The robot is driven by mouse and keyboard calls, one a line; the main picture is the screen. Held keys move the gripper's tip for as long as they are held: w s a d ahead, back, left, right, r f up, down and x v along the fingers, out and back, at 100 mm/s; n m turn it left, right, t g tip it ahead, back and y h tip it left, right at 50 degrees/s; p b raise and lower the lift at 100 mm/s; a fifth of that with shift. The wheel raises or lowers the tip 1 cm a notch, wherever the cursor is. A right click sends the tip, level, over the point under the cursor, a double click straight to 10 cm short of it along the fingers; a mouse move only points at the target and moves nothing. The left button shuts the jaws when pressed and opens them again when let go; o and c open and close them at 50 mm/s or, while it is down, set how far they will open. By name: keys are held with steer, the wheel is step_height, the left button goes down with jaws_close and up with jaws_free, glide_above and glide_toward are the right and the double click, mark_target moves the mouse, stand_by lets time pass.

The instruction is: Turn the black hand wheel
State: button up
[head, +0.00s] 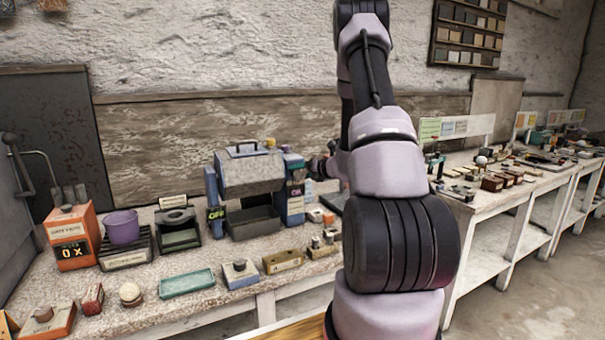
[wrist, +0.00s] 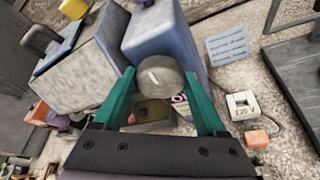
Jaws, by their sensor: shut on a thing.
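A round dark grey wheel with a pale mark on its face (wrist: 160,77) shows in the wrist view and looks like the hand wheel. It sits at the side of a blue block of the machine (wrist: 165,38). My gripper (wrist: 162,92) has its two green fingers on either side of the wheel, shut on it. In the head view the machine (head: 250,172) is a grey drum body between blue end blocks, with "OFF" on the left one and "ON" on the right one. My gripper is mostly hidden there by my arm, by the machine's right end.
A purple pot (head: 122,227), an orange box with a display (head: 72,238) and a green tray (head: 187,283) stand on the bench left of my arm. A white box (wrist: 243,105) with a cable lies right of the wheel in the wrist view. Another bench runs off right.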

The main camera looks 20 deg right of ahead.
steer(key=shift+n, duration=0.4)
stand_by(0.3)
steer(key=o, duration=1.1)
steer(key=v, duration=1)
steer(key=shift+s+r, duration=0.2)
steer(key=shift+s, duration=0.15)
steer(key=shift+a, duration=0.15)
